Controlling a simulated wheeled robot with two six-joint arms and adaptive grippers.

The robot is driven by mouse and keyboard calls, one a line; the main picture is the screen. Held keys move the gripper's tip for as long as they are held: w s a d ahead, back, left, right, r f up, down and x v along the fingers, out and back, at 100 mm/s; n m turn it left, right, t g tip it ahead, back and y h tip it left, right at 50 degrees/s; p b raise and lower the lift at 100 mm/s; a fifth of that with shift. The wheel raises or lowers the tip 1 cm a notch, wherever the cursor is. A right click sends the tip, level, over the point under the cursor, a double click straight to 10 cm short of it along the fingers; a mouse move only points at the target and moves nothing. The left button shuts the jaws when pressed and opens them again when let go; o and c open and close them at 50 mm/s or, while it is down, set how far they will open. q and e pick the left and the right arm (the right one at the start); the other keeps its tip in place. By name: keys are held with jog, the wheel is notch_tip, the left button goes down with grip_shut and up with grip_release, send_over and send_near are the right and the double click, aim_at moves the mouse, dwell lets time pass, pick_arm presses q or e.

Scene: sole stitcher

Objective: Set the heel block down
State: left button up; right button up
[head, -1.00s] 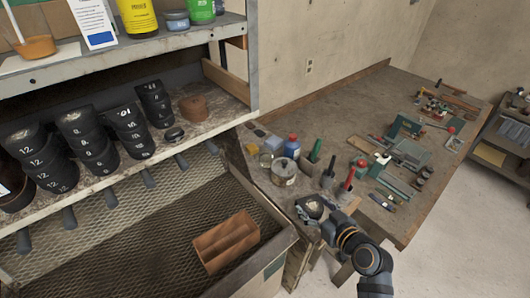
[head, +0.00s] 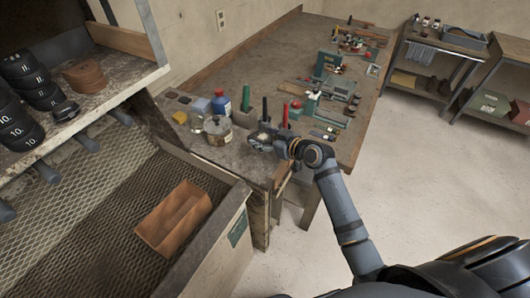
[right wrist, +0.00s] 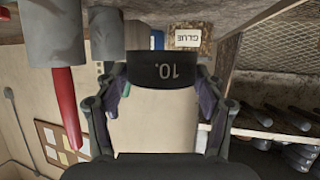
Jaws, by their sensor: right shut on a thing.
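My right gripper (head: 268,139) is over the near edge of the workbench (head: 240,163), beside the upright tools. In the head view the block is mostly hidden by the gripper. My left gripper is not in view.
A wooden divided box (head: 174,218) lies in the mesh tray (head: 110,205). Black heel blocks (head: 32,80) stand on the shelf.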

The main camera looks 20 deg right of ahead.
jog(key=shift+w+d+f+b, duration=0.1)
jog(key=shift+w+f+b, duration=0.3)
jog(key=shift+f, duration=0.3)
jog(key=shift+w, duration=0.35)
jog(key=f+b, duration=0.2)
jog(key=f, duration=0.1)
jog(key=f+b, duration=0.1)
jog(key=shift+w+d+f+b, duration=0.15)
jog(key=shift+w+d+b, duration=0.1)
jog(key=shift+b, duration=0.1)
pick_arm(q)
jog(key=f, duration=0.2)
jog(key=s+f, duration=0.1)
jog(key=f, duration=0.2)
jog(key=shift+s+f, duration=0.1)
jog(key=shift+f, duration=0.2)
pick_arm(e)
jog(key=o, duration=1)
